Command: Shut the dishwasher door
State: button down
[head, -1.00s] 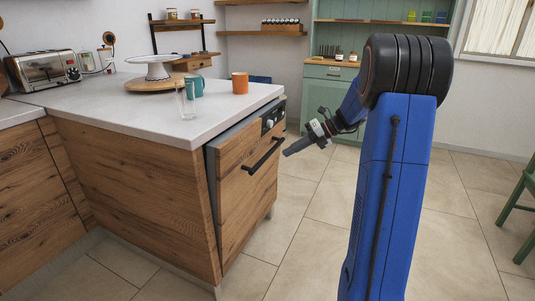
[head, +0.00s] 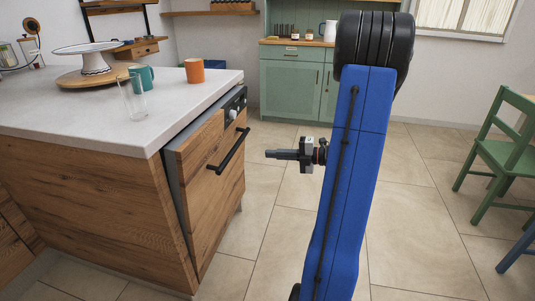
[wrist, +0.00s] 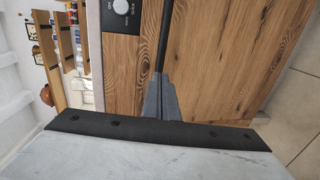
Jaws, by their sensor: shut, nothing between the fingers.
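The dishwasher door (head: 208,180) has a wood front and stands slightly ajar, its top edge leaning out from the counter cabinet with a dark gap behind it. Its black bar handle (head: 228,150) runs across the upper part. The control panel with a knob (head: 233,114) is at the door's top. My gripper (head: 268,154) is shut and empty, level and pointing left at the door, apart from the handle in the head view. In the wrist view the closed fingertips (wrist: 160,82) line up with the handle (wrist: 164,38); I cannot tell the distance between them.
The white counter (head: 120,115) above holds a glass (head: 132,100), a teal mug (head: 144,76), an orange mug (head: 195,70) and a cake stand (head: 92,60). A green chair (head: 508,155) stands at the right. The tiled floor in front of the door is clear.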

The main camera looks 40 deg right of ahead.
jog(key=x, duration=1.2)
jog(key=shift+w, duration=0.1)
